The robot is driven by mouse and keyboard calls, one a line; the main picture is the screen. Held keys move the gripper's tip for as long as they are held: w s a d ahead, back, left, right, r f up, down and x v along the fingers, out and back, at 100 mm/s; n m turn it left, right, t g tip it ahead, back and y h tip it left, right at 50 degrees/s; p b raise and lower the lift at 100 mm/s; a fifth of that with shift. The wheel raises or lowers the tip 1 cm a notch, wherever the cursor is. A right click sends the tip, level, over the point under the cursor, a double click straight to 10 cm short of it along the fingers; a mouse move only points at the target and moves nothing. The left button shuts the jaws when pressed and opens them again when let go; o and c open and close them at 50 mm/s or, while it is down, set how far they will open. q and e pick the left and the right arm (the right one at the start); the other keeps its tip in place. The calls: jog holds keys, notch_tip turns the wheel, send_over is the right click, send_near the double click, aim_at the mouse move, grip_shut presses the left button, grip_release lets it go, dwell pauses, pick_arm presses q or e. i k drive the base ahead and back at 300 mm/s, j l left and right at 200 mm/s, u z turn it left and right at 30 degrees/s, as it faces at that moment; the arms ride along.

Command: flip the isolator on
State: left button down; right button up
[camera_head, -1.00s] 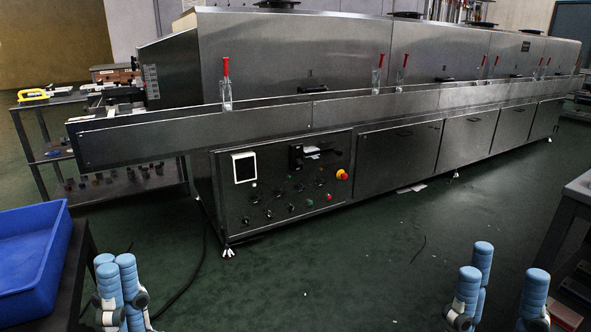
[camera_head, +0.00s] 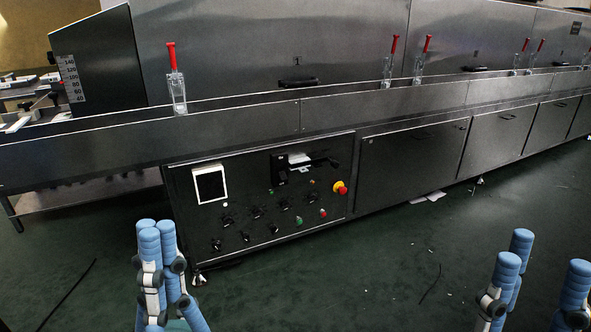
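The control panel (camera_head: 260,200) is on the lower front of the steel dryer. A dark switch unit with a black handle (camera_head: 279,170), which looks like the isolator, is at the panel's upper middle, with a white tag or plate beside it. Its exact position is too small and dark to tell. My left gripper (camera_head: 156,227) is at lower left, blue fingers drawn together at the tips with nothing between them. My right gripper (camera_head: 545,260) is at lower right, fingers spread and empty. Both are in front of the machine, apart from the panel.
The panel also has a white-framed screen (camera_head: 210,185), several black knobs and a red emergency stop button (camera_head: 340,188) on yellow. A conveyor side rail (camera_head: 240,129) runs above it. Green floor (camera_head: 330,285) is open before the machine, with paper scraps and a cable.

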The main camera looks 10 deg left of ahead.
aim_at(283, 176)
jog(key=i+j, duration=0.55)
jog(key=i, duration=0.25)
jog(key=i+j+z, duration=0.1)
jog(key=i+j, duration=0.5)
jog(key=i, duration=0.15)
